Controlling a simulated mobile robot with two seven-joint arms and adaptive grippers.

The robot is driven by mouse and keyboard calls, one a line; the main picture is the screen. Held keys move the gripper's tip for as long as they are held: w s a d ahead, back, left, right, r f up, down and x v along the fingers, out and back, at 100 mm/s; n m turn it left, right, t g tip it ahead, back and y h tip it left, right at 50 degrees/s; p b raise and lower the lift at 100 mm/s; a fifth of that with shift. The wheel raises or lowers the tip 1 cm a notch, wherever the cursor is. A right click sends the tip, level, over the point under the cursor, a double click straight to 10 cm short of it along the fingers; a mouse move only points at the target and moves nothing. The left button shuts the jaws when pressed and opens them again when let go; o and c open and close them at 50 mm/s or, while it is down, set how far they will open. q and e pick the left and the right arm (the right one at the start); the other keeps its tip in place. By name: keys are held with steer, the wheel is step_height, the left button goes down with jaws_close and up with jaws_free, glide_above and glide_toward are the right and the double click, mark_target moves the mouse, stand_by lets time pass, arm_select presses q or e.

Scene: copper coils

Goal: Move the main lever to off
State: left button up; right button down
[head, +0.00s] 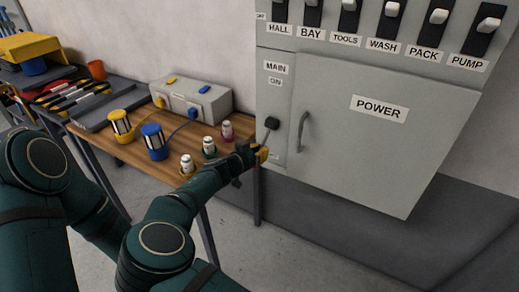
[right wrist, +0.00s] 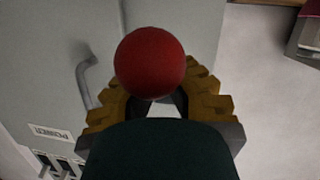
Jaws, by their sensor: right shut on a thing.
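The main lever's black mount (head: 271,123) is on the left side of the grey power cabinet, below the MAIN label (head: 276,67) and the ON label (head: 275,81). My right gripper (head: 262,154) is just below this mount, close to the cabinet face. In the right wrist view, the lever's round red knob (right wrist: 150,62) sits between the yellow fingers of my right gripper (right wrist: 158,100), which is shut on it. In the head view the gripper hides the knob. My left gripper is not in view.
A curved door handle (head: 303,132) stands out just right of the lever. Several labelled switches line the cabinet's top. A wooden table (head: 135,152) at left holds a grey box (head: 190,98), yellow and blue coils and small bottles close to my right arm.

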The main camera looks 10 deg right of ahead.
mark_target(261, 147)
steer(key=shift+w+d+f+t+h, duration=0.2)
steer(key=shift+w+f+t+h, duration=0.05)
steer(key=shift+t+h, duration=0.15)
stand_by(0.4)
steer(key=c, duration=1)
jaws_free()
steer(key=shift+w+d+f, duration=0.1)
steer(key=shift+d+f, duration=0.05)
steer(key=shift+c, duration=0.2)
step_height(261, 147, up, 10)
steer(key=shift+r, duration=0.1)
